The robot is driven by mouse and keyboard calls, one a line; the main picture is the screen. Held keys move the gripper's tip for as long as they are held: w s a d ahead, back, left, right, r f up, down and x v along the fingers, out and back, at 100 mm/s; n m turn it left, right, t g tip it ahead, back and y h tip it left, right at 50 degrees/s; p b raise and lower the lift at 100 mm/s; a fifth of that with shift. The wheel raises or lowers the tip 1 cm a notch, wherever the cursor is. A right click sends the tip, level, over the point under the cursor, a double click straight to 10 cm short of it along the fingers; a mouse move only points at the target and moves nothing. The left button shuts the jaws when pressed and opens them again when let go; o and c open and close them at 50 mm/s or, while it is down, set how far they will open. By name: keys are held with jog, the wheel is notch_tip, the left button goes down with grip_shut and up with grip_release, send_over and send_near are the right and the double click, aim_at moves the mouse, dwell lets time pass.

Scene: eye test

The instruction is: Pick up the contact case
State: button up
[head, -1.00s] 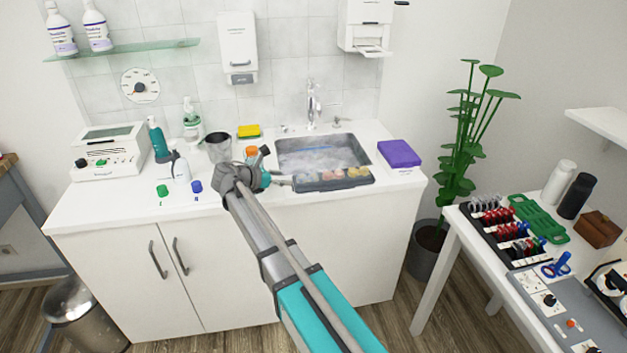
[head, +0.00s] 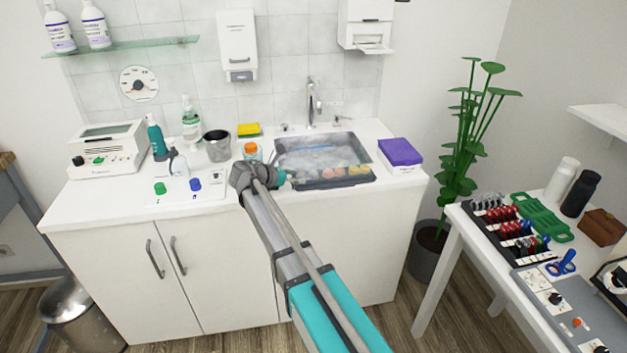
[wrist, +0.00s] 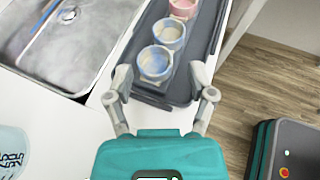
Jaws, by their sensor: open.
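A white, flat piece with a green cap (head: 160,188) and a blue cap (head: 195,184), which looks like the contact case, lies on the counter at the left in the head view. It is not seen in the wrist view. My gripper (wrist: 160,76) is open and empty at the near edge of a dark tray (wrist: 205,45), its fingers on either side of a small cup with blue in it (wrist: 155,63). I cannot tell whether they touch anything. In the head view my gripper (head: 286,181) is at the sink's front left, well right of the caps.
The sink (head: 310,150) holds cloudy water. A jar with an orange lid (head: 250,149), a metal cup (head: 216,147) and a spray bottle (head: 191,120) stand behind or left of my arm. A purple-topped box (head: 400,152) is right of the sink.

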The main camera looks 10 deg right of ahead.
jog(key=shift+w+d+f, duration=0.15)
jog(key=shift+d+f, duration=0.05)
jog(key=shift+d, duration=0.2)
jog(key=c, duration=0.7)
